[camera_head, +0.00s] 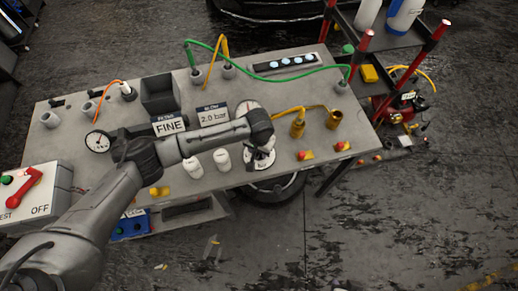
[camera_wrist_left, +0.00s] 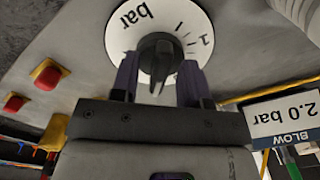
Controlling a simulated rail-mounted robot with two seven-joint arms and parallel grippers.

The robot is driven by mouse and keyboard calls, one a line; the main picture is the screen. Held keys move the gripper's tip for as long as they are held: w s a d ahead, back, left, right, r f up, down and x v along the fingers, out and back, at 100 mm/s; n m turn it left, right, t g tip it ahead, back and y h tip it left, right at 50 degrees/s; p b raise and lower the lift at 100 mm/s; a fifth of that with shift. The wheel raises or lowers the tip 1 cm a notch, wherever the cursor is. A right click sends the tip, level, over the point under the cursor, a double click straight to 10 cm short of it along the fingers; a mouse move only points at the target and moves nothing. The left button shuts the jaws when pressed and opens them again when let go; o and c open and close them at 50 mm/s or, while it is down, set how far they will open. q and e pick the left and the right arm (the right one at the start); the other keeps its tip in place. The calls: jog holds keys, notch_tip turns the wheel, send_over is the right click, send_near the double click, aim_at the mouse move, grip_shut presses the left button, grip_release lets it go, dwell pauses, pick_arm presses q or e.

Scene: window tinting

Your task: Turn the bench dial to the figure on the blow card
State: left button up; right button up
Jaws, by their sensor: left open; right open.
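The bench dial (camera_wrist_left: 194,22) has a white face with tick marks and "bar" lettering, and a black knob (camera_wrist_left: 158,55) at its middle. My left gripper (camera_wrist_left: 158,76) is open, with one dark finger on each side of the knob; I cannot tell whether they touch it. The knob's narrow end points down in the wrist view; the figure it marks is not readable. In the head view the dial (camera_head: 262,160) is partly hidden under my left wrist. The blow card (camera_head: 213,115) reads 2.0 bar and also shows upside down in the wrist view (camera_wrist_left: 284,116). My right gripper is out of view.
A FINE card (camera_head: 168,125) and a grey bin (camera_head: 160,93) stand left of the blow card. A round gauge (camera_head: 98,141) is further left. White bottles (camera_head: 222,159), red buttons (camera_head: 305,155) and yellow fittings (camera_head: 298,124) surround the dial. Hoses arch across the bench's back.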

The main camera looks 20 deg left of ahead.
pick_arm(q)
jog(key=shift+c, duration=0.4)
grip_shut()
jog(key=shift+r+n+p, duration=0.1)
jog(key=shift+n+p, duration=0.2)
jog(key=shift+p, duration=0.35)
jog(key=n+p, duration=0.9)
jog(key=p, duration=0.3)
jog(key=shift+d, duration=0.15)
jog(key=n+p, duration=0.2)
jog(key=n, duration=0.1)
jog(key=shift+p, duration=0.3)
jog(key=shift+w+n+p, duration=0.1)
jog(key=shift+n+p, duration=0.5)
jog(key=shift+n, duration=0.9)
jog(key=shift+o, duration=0.4)
grip_release()
